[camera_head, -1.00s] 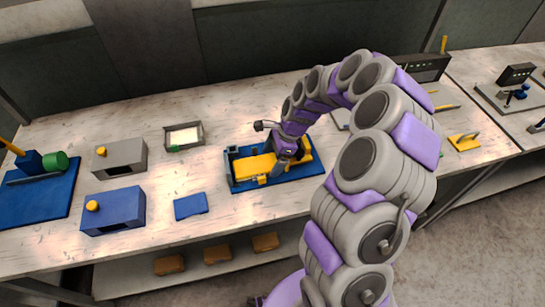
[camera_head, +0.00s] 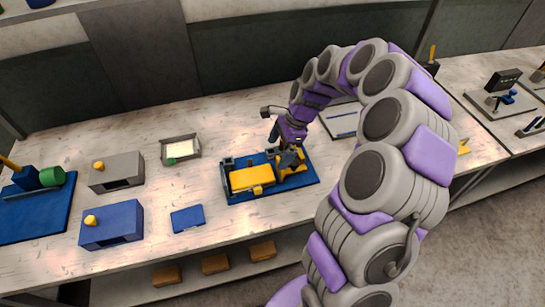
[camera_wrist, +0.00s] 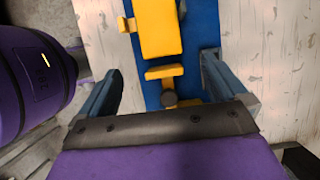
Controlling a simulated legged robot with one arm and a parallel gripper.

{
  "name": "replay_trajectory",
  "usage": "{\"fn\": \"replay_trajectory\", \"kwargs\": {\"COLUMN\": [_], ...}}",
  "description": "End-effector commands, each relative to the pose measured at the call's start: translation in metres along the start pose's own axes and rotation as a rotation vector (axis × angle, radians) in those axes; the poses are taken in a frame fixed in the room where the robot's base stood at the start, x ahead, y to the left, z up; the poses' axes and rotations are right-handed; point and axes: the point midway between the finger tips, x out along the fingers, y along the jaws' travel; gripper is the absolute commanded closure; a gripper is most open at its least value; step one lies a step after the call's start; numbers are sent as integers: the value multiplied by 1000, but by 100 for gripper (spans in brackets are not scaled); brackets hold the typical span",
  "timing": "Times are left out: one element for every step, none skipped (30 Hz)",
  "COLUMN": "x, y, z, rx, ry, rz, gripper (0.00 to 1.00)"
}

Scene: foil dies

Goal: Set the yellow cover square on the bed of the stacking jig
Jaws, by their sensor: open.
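The stacking jig (camera_head: 228,195) is a blue base with dark upright stops on the workbench. A yellow block, seemingly the cover (camera_head: 252,178), lies on its left part; it also shows in the wrist view (camera_wrist: 158,28), with a small tab on its side. It looks roughly in line with the base, but I cannot tell whether it sits fully flat. A smaller yellow piece (camera_wrist: 163,72) and a dark round knob are nearer my wrist. My gripper (camera_head: 289,160) is over the right part of the jig, open, its fingers (camera_wrist: 160,66) apart with nothing held. It partly hides that end.
Left of the jig are a flat blue plate (camera_head: 188,218), a tray with a white sheet (camera_head: 181,138), a grey box (camera_head: 117,171) and a blue box (camera_head: 112,225) with yellow knobs. Bare bench lies between them. My arm hides bench on the right.

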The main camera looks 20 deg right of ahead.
Motion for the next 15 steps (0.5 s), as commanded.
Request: {"fn": "replay_trajectory", "kwargs": {"x": [-10,-14,-19,-21,-23,-24,-25,-26,-27,-28,-30,-34,-38,-42,-48], "y": [-1,-1,-1,-1,-1,0,0,0,2,5,8,14,20,27,38], "z": [0,-1,-1,-1,-1,-1,0,0,3,7,11,20,27,34,44], "rx": [1,2,2,2,2,2,0,-5,-20,-39,-64,-111,-155,-203,-275], "ry": [2,1,1,1,1,0,0,0,1,2,3,6,10,14,21], "rz": [-5,-4,-3,-2,-1,0,0,1,3,5,7,12,16,21,29], "gripper": [1,1,1,1,1,1,1,1,1,1,1,1,1,1,1]}}
